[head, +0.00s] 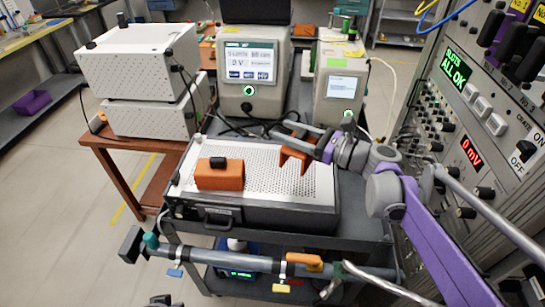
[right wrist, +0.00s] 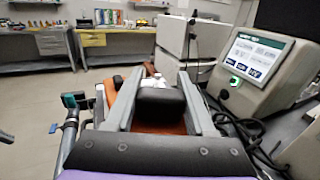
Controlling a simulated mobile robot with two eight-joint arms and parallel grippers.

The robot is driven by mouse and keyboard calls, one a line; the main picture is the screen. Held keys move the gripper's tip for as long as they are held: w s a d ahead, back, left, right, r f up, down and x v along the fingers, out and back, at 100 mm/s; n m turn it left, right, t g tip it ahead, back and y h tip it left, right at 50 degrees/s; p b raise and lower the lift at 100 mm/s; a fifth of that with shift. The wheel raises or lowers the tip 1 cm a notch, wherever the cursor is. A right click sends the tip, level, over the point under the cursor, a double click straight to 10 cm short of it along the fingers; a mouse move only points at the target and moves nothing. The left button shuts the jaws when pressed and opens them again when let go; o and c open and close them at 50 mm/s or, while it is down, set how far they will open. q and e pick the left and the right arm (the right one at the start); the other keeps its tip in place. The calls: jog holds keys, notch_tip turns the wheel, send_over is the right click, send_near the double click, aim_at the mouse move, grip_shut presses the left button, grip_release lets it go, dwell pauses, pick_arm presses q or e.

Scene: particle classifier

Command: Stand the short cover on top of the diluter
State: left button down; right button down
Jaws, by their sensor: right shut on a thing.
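My right gripper (head: 300,132) is shut on the black knob (right wrist: 160,103) of an orange cover (head: 293,158). The cover hangs below the fingers, apparently above the perforated top of a black-sided box (head: 255,182); I cannot tell whether they touch. In the right wrist view, both fingers flank the knob, with the cover's orange (right wrist: 160,128) below. A second orange cover (head: 218,178) with a black knob sits on the left of the perforated top. Nothing visible labels the box as the diluter. My left gripper is not clearly in view.
Two screened instruments, one at the back (head: 250,75) and one to its right (head: 341,85), stand behind the box. White stacked boxes (head: 140,60) stand at left. A tall control rack (head: 480,130) closes the right side. A grey pipe (head: 230,257) with valves runs in front.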

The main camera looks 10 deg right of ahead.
aim_at(288, 158)
jog(key=f, duration=0.4)
jog(key=shift+s+f, duration=0.3)
jog(key=shift+w+f+b, duration=0.1)
jog(key=shift+f+b, duration=0.4)
jog(key=shift+f, duration=1.65)
jog(key=shift+f, duration=0.2)
jog(key=shift+c, duration=1.2)
grip_release()
jog(key=shift+r, duration=0.1)
jog(key=shift+r, duration=0.2)
jog(key=v, duration=1.2)
jog(key=shift+b, duration=0.35)
